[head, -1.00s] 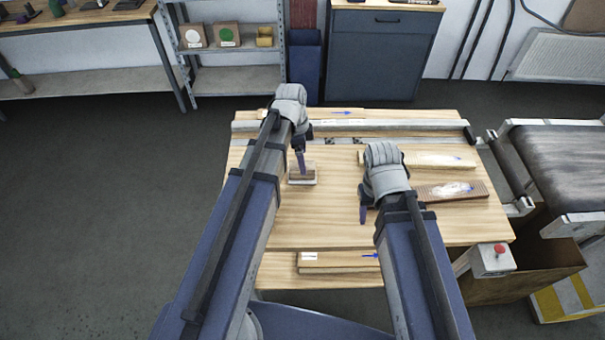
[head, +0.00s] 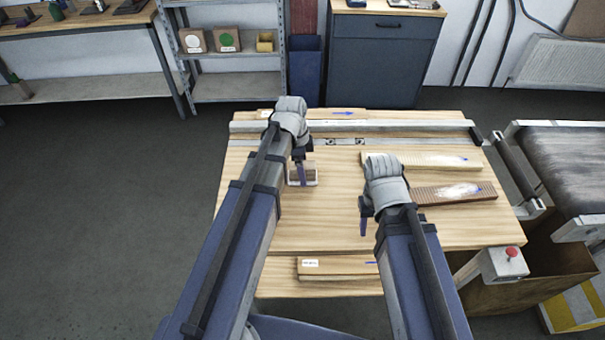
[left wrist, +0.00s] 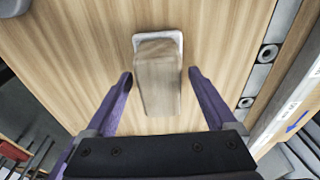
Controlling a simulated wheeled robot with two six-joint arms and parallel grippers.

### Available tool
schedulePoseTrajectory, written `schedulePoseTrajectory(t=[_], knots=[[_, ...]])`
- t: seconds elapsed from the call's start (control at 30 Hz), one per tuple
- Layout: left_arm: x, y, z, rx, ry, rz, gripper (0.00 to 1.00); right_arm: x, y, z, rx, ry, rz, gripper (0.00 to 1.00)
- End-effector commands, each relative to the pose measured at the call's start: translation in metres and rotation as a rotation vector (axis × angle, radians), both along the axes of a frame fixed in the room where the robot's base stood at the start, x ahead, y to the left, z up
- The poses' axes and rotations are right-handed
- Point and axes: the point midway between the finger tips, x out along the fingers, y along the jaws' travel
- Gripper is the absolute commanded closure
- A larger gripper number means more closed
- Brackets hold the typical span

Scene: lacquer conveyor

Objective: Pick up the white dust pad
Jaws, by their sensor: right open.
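The white dust pad (head: 316,184) lies on the workbench, left of its middle, with a wooden block on top as its handle. In the left wrist view the pad's white base (left wrist: 178,39) shows beyond the block (left wrist: 157,85). My left gripper (left wrist: 160,74) is open, with one finger on each side of the block and gaps between. In the head view its finger partly hides the pad. My right gripper (head: 364,215) is open and empty over the bench, right of the pad.
A pale plank (head: 420,160) and a brown plank (head: 450,193), both with white dust, lie right of the pad. A metal rail (head: 400,125) runs along the back. A red button box (head: 505,263) and a conveyor (head: 565,160) stand at right. Bare wood surrounds the pad.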

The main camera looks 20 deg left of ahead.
Motion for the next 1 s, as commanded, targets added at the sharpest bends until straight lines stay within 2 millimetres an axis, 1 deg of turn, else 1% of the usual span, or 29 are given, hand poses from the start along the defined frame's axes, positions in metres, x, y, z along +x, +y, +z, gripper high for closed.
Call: schedulePoseTrajectory(t=[0.03, 0.07, 0.7, 0.8, 1.0], knots=[[0.0000, -0.0001, 0.0002, 0.000, 0.000, 0.000, 0.14, 0.0000, 0.0000, 0.0002, 0.000, 0.000, 0.000, 0.50], [0.0000, -0.0001, 0.0002, 0.000, 0.000, 0.000, 0.18, 0.0000, 0.0000, 0.0002, 0.000, 0.000, 0.000, 0.50], [0.0000, 0.0000, 0.0001, 0.000, 0.000, 0.000, 0.90, 0.0000, 0.0000, 0.0001, 0.000, 0.000, 0.000, 0.50], [0.0000, 0.0000, 0.0001, 0.000, 0.000, 0.000, 1.00, 0.0000, 0.0000, 0.0001, 0.000, 0.000, 0.000, 0.50], [0.0000, 0.0000, 0.0002, 0.000, 0.000, 0.000, 1.00, 0.0000, 0.0000, 0.0002, 0.000, 0.000, 0.000, 0.50]])
